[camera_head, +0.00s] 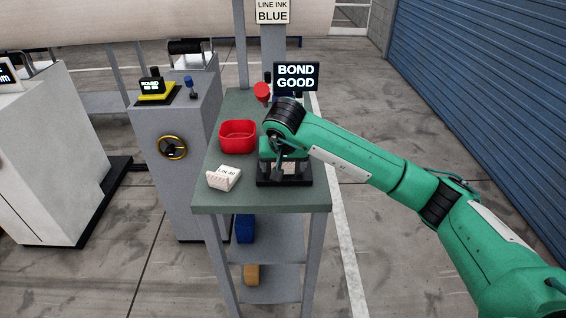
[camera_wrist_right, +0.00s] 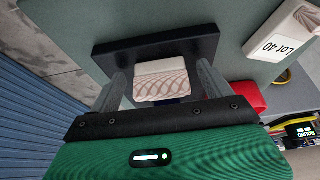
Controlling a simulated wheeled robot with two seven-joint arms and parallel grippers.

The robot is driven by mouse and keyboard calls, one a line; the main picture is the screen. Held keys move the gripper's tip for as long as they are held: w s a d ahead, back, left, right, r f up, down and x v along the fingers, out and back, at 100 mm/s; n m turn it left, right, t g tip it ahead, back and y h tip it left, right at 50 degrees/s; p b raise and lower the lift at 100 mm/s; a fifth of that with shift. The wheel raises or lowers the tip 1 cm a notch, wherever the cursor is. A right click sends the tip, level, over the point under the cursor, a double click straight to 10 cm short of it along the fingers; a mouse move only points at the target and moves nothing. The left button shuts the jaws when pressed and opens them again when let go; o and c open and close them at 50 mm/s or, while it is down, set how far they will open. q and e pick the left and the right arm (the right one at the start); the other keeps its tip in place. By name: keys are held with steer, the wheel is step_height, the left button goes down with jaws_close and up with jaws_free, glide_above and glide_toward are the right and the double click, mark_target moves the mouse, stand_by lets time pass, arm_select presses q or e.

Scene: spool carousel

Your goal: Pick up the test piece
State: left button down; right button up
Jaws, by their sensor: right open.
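The likely test piece is a pale block with wavy reddish lines (camera_wrist_right: 163,84), on a black base (camera_wrist_right: 120,46); the base also shows in the head view (camera_head: 284,182). My right gripper (camera_head: 284,165) reaches down over this base from the right. In the right wrist view its two grey fingers stand open (camera_wrist_right: 164,76), one on each side of the block, with a gap on both sides. In the head view the gripper mostly hides the block. My left gripper is not in view.
A white "LOT 40" item (camera_head: 224,177) lies at the left front of the green-grey table (camera_head: 262,200). A red bin (camera_head: 238,135) stands behind it. A "BOND GOOD" display (camera_head: 296,77) stands at the back. A grey cabinet with a yellow handwheel (camera_head: 172,148) is to the left.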

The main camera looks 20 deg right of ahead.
steer(key=c, duration=1.1)
steer(key=shift+r, duration=0.2)
